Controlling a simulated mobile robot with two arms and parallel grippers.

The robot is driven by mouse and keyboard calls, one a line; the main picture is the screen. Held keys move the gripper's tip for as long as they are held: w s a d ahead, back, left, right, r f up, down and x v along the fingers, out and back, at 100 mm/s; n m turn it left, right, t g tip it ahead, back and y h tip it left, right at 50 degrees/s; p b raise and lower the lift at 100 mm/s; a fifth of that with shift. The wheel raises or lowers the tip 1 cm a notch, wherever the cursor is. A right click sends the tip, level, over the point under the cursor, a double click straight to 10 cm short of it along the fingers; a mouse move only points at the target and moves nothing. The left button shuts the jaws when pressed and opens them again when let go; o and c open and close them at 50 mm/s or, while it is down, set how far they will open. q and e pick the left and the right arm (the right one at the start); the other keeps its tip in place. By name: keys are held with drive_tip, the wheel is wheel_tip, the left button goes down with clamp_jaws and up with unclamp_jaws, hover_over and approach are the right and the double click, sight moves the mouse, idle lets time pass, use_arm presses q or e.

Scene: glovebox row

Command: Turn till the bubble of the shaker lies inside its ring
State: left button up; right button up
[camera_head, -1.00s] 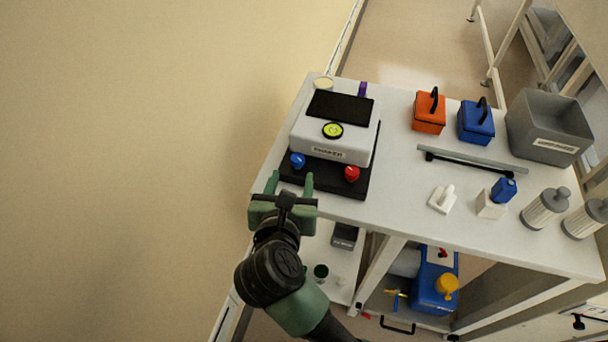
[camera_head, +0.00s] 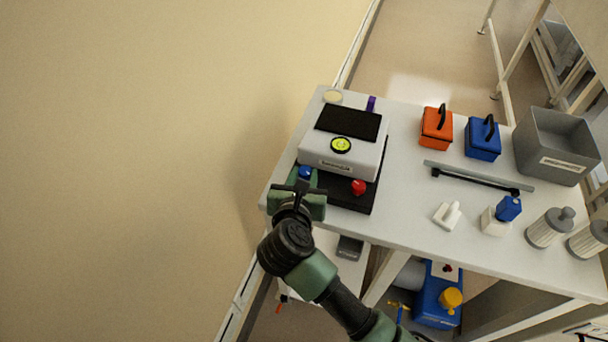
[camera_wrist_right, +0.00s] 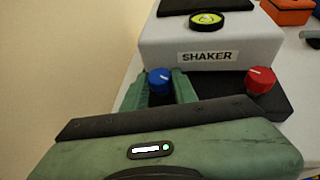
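The white shaker (camera_head: 318,160) stands on a black base (camera_head: 352,199) at the left end of the table. Its round yellow-green level (camera_head: 341,145) is on top and also shows in the right wrist view (camera_wrist_right: 207,20); the bubble's exact place against the ring is too small to tell. A blue knob (camera_wrist_right: 160,80) is at the front left and a red knob (camera_wrist_right: 260,80) at the front right, each with a pale pointer line. My right gripper (camera_head: 304,180) has one finger on each side of the blue knob, apparently touching it. My left gripper is not in view.
A black panel (camera_head: 348,122) lies on the shaker's top, behind the level. Orange (camera_head: 437,126) and blue (camera_head: 482,139) handled boxes, a grey bin (camera_head: 555,148) and a dark bar (camera_head: 470,180) are to the right. The wall is close on the left.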

clamp_jaws()
drive_tip(key=shift+d+r+n+y+p, duration=0.2)
drive_tip(key=shift+n+y+p, duration=0.55)
drive_tip(key=shift+p, duration=0.35)
drive_tip(key=n+g+y+p, duration=0.1)
drive_tip(key=n+y+p, duration=0.1)
drive_tip(key=p, duration=0.2)
drive_tip(key=d+n+g+y+p, duration=0.1)
drive_tip(key=n+y+p, duration=0.2)
drive_tip(key=p, duration=0.1)
drive_tip(key=n+y+p, duration=0.2)
drive_tip(key=y+p, duration=0.1)
drive_tip(key=p, duration=0.1)
drive_tip(key=shift+w+d+r+n+g+p, duration=0.15)
drive_tip(key=shift+w+d+n+g+p, duration=0.15)
drive_tip(key=shift+w+d+n+g, duration=0.1)
drive_tip(key=shift+w+n+g+y+p, duration=0.1)
drive_tip(key=shift+n+g+y+p, duration=0.25)
drive_tip(key=shift+n+g+y, duration=0.35)
drive_tip(key=shift+f+n+g+y, duration=0.3)
drive_tip(key=shift+n+g+y, duration=0.5)
drive_tip(key=shift+n+y, duration=0.05)
